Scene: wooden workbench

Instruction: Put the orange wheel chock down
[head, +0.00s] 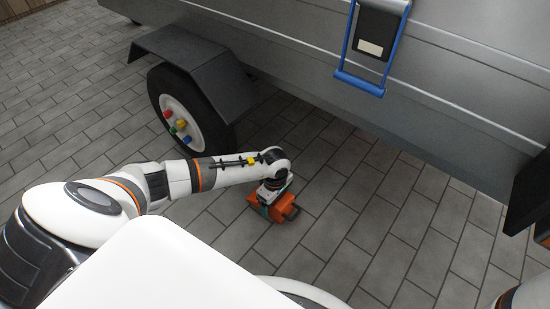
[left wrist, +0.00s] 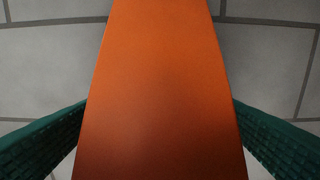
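The orange wheel chock (head: 286,208) is at the end of my left arm in the head view, over the grey paved floor. I cannot tell whether it touches the paving. My left gripper (head: 272,195) is shut on it, with part of the chock hidden behind the gripper. In the left wrist view the chock (left wrist: 160,80) fills the middle, with a green finger pad against each side. My right gripper is out of view.
A grey trailer (head: 300,60) spans the top, with a black tyre (head: 215,128) under a grey fender (head: 190,60) to the left of the chock. A blue-framed handle (head: 362,84) hangs on the trailer's side. The paving (head: 390,240) to the right is clear.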

